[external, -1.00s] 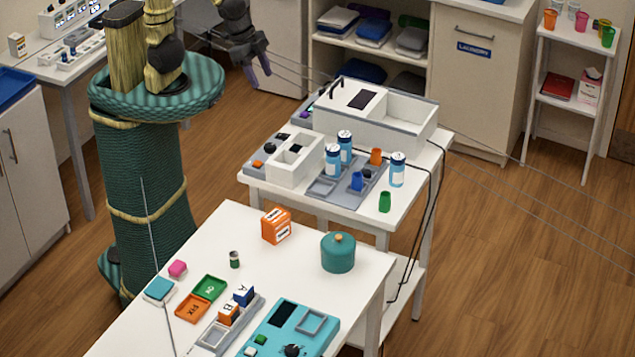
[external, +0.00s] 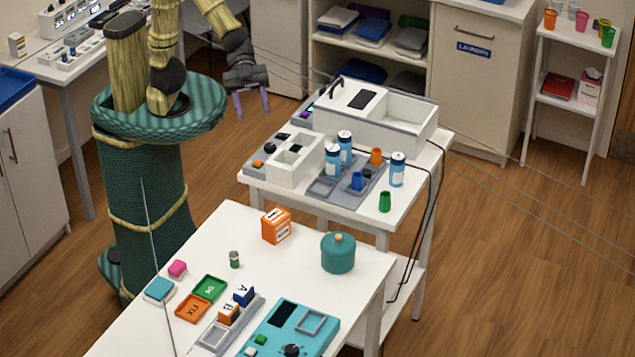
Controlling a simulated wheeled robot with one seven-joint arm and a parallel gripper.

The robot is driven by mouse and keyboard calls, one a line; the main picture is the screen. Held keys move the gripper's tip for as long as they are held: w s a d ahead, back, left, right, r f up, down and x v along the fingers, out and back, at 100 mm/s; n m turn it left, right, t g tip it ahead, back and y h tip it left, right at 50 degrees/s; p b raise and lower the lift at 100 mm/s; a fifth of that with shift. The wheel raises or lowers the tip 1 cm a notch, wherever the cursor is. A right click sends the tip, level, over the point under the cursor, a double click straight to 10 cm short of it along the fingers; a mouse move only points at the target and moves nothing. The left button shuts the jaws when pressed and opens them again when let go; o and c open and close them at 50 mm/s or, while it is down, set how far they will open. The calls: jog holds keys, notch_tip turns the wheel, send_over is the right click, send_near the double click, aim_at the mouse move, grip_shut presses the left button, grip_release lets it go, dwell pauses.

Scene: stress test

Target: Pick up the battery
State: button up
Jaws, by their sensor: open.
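A small, dark green upright cylinder with a light top (external: 234,259) stands on the near white table, left of the orange box. It looks like the battery, but it is too small to be sure. My gripper (external: 252,115) is in the air, above and behind the near table's far edge, to the left of the second table. Its two purple fingers point down and are apart, with nothing between them. It is well away from the cylinder.
The table surface right around the cylinder is clear.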

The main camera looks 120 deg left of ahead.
jog(key=s+d+f+m+g+h+b, duration=0.1)
jog(key=s+d+f+m+g+h, duration=0.15)
jog(key=s+d+g, duration=0.2)
send_near(235, 252)
jog(key=shift+s+d+f+t, duration=0.2)
jog(key=shift+s+d+f, duration=0.05)
jog(key=shift+f, duration=0.15)
jog(key=shift+s+d+f+t, duration=0.15)
jog(key=shift+s+d+f, duration=0.1)
jog(key=shift+f, duration=0.2)
jog(key=shift+x, duration=1.15)
jog(key=p+x, duration=0.1)
jog(key=x, duration=0.1)
jog(key=p+x, duration=0.1)
jog(key=x, duration=0.1)
jog(key=shift+w+r, duration=0.1)
jog(key=shift+w, duration=0.2)
jog(key=shift+w+d+f, duration=0.2)
jog(key=shift+d+f, duration=0.1)
jog(key=shift+d, duration=0.15)
